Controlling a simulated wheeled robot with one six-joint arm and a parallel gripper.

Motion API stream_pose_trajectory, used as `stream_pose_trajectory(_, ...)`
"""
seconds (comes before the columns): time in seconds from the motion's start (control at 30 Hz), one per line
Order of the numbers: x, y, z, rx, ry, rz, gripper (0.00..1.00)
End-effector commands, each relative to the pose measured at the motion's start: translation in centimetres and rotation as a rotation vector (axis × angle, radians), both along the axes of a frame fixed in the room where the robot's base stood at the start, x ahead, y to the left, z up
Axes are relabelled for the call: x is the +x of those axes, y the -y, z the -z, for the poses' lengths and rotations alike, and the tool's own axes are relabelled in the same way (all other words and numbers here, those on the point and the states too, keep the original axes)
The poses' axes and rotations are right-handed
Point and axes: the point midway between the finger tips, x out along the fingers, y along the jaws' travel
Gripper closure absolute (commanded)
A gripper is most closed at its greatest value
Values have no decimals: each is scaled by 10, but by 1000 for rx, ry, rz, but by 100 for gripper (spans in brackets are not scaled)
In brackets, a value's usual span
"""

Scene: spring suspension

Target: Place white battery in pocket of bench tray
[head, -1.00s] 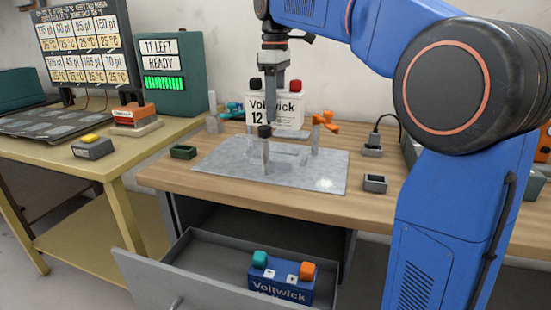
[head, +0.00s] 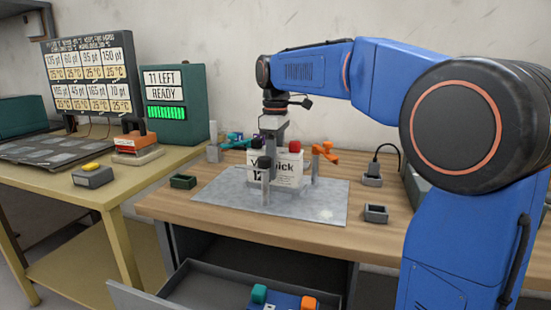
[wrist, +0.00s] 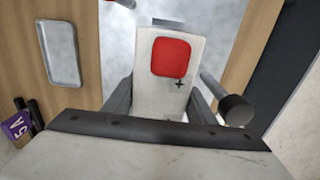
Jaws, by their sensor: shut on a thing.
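The white battery (head: 287,172), with black lettering and a red cap, is upright low over the grey bench tray (head: 325,203), between two posts. I cannot tell whether its base is seated in the pocket, which is hidden behind and under it. My gripper (head: 273,143) is shut on the battery from above. In the wrist view the battery's pale top (wrist: 160,97) with its red cap shows between the dark fingers. A black-topped post (head: 265,175) stands in front of the battery and covers part of its lettering.
An orange clamp (head: 325,152) on a post is right of the battery. Small dark holders (head: 183,181) and (head: 376,214) flank the tray. An open drawer (head: 190,280) below holds a blue battery (head: 285,301). A purple tag (wrist: 17,126) shows in the wrist view.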

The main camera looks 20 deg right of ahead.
Motion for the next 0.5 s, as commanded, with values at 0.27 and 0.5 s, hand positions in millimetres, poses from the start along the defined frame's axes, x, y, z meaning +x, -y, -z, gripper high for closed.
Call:
stream_pose_trajectory(0.27, 0, 0, 22, 1, 3, 0, 100)
stream_pose_trajectory(0.5, 0, 0, 22, 0, 4, 0, 100)
